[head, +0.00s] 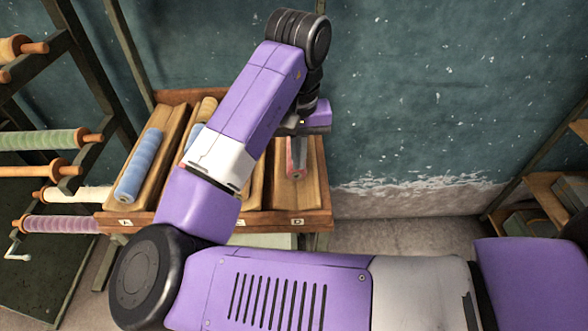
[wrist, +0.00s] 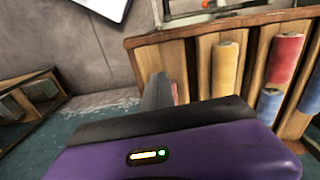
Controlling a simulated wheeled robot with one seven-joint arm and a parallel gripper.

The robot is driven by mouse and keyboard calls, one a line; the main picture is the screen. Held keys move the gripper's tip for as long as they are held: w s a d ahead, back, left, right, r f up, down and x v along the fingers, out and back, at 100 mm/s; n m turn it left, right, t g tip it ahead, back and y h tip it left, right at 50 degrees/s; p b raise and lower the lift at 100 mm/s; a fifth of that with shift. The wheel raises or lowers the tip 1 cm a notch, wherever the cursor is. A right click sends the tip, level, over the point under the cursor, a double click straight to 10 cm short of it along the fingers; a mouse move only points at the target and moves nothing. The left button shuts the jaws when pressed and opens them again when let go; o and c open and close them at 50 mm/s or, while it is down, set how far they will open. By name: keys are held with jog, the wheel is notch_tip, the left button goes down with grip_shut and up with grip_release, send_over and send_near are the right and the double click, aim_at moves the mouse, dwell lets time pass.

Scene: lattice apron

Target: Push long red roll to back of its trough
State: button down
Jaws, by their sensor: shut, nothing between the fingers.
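A wooden rack (head: 280,217) holds slanted troughs side by side. In its rightmost trough a narrow red strip (head: 290,160), seemingly part of a red roll, shows beside my gripper (head: 300,158). The strip also shows as a pink sliver (wrist: 173,92) in the wrist view, mostly hidden behind the grey fingers (wrist: 156,88). My gripper is shut, its fingers down in that trough; I cannot tell whether they touch the roll. Another red roll (wrist: 285,58) lies two troughs over, with a blue roll (wrist: 268,103) in the same trough.
A beige roll (wrist: 225,68) lies in the trough beside my gripper. A long blue roll (head: 140,165) lies in the leftmost trough. My arm hides the middle troughs in the head view. A stand with several rolls (head: 45,140) is at left; shelves (head: 555,200) are at right.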

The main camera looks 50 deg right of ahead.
jog(key=f, duration=1)
jog(key=shift+a, duration=0.2)
jog(key=shift+w+d+r+p, duration=0.1)
jog(key=shift+w+d+p, duration=0.45)
jog(key=shift+w+d, duration=0.65)
jog(key=shift+d, duration=0.3)
jog(key=w+d, duration=0.2)
jog(key=w+d+p, duration=0.1)
jog(key=w+d, duration=0.1)
jog(key=d, duration=0.1)
jog(key=w+d, duration=0.2)
jog(key=d, duration=0.1)
jog(key=shift+w+p, duration=0.15)
jog(key=shift+p, duration=0.25)
